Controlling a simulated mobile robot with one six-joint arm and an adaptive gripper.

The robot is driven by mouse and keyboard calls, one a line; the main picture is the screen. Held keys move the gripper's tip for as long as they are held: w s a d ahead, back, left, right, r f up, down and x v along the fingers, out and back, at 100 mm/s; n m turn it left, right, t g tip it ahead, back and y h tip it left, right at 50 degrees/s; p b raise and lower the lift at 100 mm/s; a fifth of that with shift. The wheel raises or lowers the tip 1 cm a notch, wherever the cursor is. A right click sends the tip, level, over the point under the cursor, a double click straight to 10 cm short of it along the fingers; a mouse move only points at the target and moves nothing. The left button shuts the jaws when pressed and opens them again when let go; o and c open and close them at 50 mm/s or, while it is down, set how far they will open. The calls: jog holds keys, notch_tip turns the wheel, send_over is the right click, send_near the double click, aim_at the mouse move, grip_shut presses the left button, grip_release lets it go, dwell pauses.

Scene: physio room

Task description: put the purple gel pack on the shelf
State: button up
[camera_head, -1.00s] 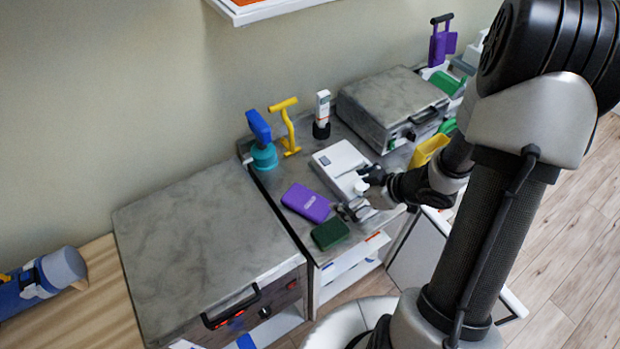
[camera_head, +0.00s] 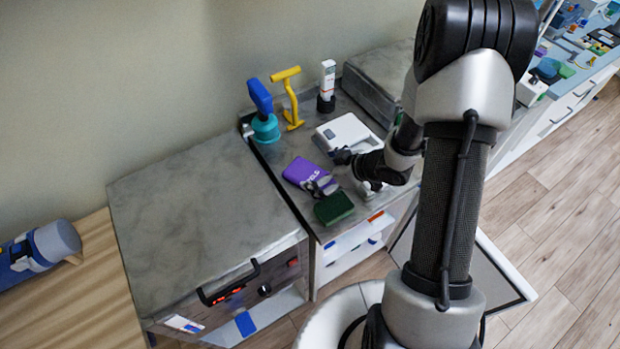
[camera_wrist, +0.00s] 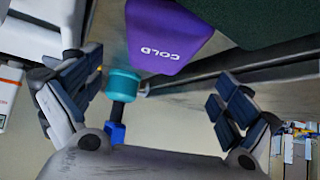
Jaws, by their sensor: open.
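The purple gel pack (camera_head: 303,172), marked COLD, lies flat on the grey counter (camera_head: 285,145) in the head view. In the wrist view the gel pack (camera_wrist: 168,36) shows at the top middle, beyond the fingers. My gripper (camera_head: 335,172) is beside the pack's right end in the head view, and one finger overlaps it there. In the wrist view my gripper (camera_wrist: 150,105) has its fingers wide apart with nothing between them. I cannot tell whether a finger touches the pack.
A dark green block (camera_head: 334,208) lies close in front of the pack. A white box (camera_head: 348,132) lies behind my gripper. A teal and blue tool (camera_head: 264,127), a yellow handle (camera_head: 290,98) and a white tube (camera_head: 327,85) stand at the back. A grey case (camera_head: 200,215) is at left.

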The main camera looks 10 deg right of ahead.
aim_at(310, 174)
jog(key=b+x, duration=0.1)
jog(key=x, duration=0.3)
jog(key=shift+d+f+b, duration=0.15)
jog(key=shift+f+b, duration=0.15)
jog(key=shift+b, duration=0.1)
jog(key=shift+w+f, duration=0.15)
jog(key=shift+w, duration=0.1)
jog(key=shift+c, duration=0.3)
jog(key=c, duration=1.4)
